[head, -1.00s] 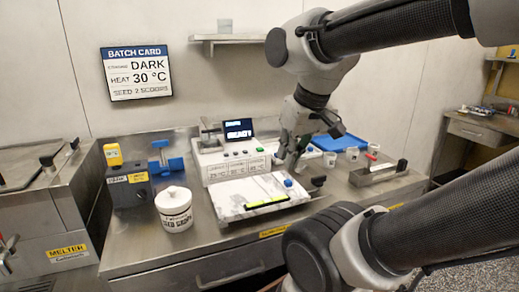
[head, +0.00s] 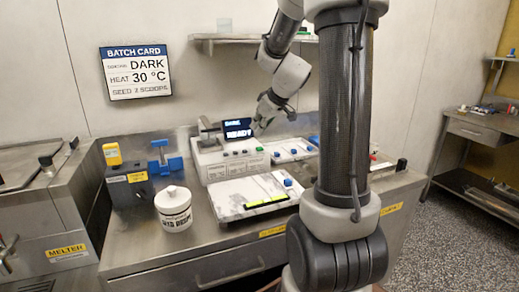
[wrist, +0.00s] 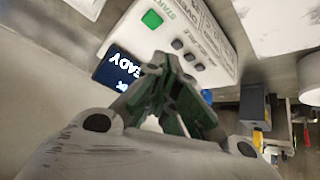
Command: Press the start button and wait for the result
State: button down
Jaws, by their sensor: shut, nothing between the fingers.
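My gripper (head: 257,128) is by the screen's right edge, above and behind the button. In the wrist view my gripper (wrist: 163,60) is shut and empty, with its fingertips below the green button in the picture. I see no contact with the button.
A white tray (head: 232,207) lies in front of the machine and a white tub (head: 174,210) stands left. A batch card (head: 136,72) hangs on the wall. My arm hides the bench's right part.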

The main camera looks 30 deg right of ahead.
aim_at(257, 148)
jog(key=w+r+n, duration=0.1)
jog(key=w+d+r+n+t, duration=0.1)
jog(key=n, duration=0.1)
jog(key=w+r+n+h, duration=0.1)
jog(key=n, duration=0.1)
jog(key=shift+w+d+r+t, duration=0.2)
jog(key=shift+w+d+t, duration=0.15)
jog(key=shift+d+t, duration=0.05)
jog(key=shift+f, duration=0.15)
jog(key=shift+f, duration=4.25)
jog(key=shift+f, duration=0.15)
jog(key=shift+f, duration=0.3)
jog(key=shift+f, duration=0.4)
jog(key=shift+r, duration=0.85)
